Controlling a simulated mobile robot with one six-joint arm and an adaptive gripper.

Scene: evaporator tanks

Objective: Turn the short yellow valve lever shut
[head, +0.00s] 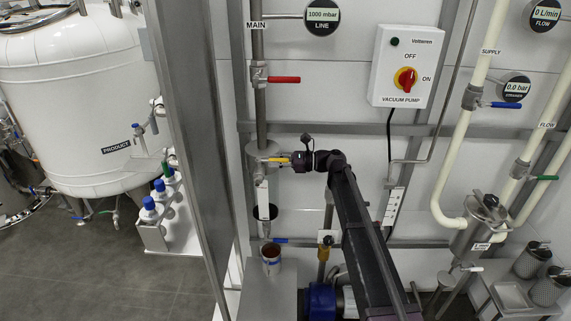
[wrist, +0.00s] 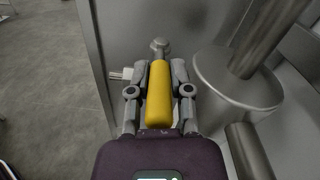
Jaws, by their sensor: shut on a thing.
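The short yellow valve lever (wrist: 159,95) lies lengthwise between the two fingers of my gripper (wrist: 160,85) in the wrist view. The fingers are closed on its sides. A grey round valve end (wrist: 159,46) shows just past the lever's far end. In the head view the yellow lever (head: 278,159) sticks out to the right, roughly level, from the metal trap body on the vertical pipe. My gripper (head: 288,160) reaches it from the right. Part of the lever is hidden by the gripper.
A metal cylinder (wrist: 238,80) with a pipe stands close to the right of my gripper. A metal post (head: 190,140) stands to the left. A red lever (head: 285,80) is above, and a blue lever (head: 280,240) and a cup (head: 271,262) are below.

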